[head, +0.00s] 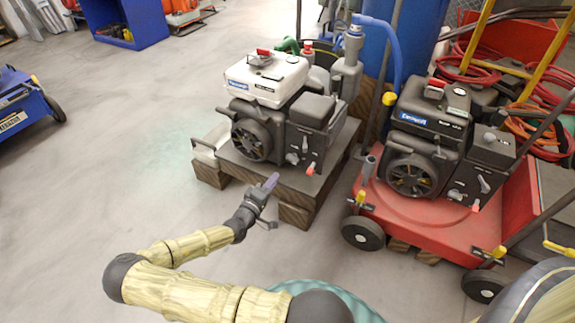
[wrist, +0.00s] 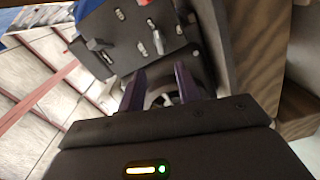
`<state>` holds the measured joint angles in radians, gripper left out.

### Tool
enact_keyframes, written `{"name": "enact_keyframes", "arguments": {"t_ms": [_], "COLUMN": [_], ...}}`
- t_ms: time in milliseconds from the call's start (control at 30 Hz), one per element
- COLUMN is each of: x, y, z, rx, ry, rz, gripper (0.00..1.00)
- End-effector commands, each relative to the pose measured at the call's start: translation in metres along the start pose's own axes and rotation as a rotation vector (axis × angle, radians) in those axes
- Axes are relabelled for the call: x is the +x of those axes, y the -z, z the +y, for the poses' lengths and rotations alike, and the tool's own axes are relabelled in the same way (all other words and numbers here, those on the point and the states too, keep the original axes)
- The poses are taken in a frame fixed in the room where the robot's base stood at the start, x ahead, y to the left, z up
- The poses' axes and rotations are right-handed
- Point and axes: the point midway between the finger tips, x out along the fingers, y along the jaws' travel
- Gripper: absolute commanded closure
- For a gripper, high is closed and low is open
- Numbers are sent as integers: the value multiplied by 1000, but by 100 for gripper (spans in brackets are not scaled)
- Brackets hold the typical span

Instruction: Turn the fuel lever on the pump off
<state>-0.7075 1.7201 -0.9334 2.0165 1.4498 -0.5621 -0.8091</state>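The pump (head: 268,78) has a white tank over a dark engine and stands on a wooden pallet. Its front control panel carries a grey lever (head: 292,158) and a red-tipped lever (head: 310,169). In the wrist view, a dark panel (wrist: 130,45) shows a dark lever (wrist: 98,46) and a silver lever (wrist: 157,40) ahead of the fingers. I cannot tell which is the fuel lever. My gripper (head: 270,182) is in front of the pump, low and left of its levers. Its purple fingers (wrist: 160,75) are apart, with nothing held between them.
A red wheeled machine (head: 415,205) with a similar engine and levers stands close to the pump's right. The wooden pallet (head: 297,212) edge is close to my gripper. A blue wheeled machine (head: 25,105) is at far left. The floor (head: 120,150) between is clear.

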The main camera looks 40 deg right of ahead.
Motion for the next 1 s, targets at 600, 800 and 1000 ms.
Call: {"name": "enact_keyframes", "arguments": {"t_ms": [600,800,1000], "x": [102,109,109], "y": [-1,0,0], "z": [-2,0,0], "rx": [0,0,-1], "ry": [1,1,1], "rz": [-1,0,0], "gripper": [66,66,70]}}
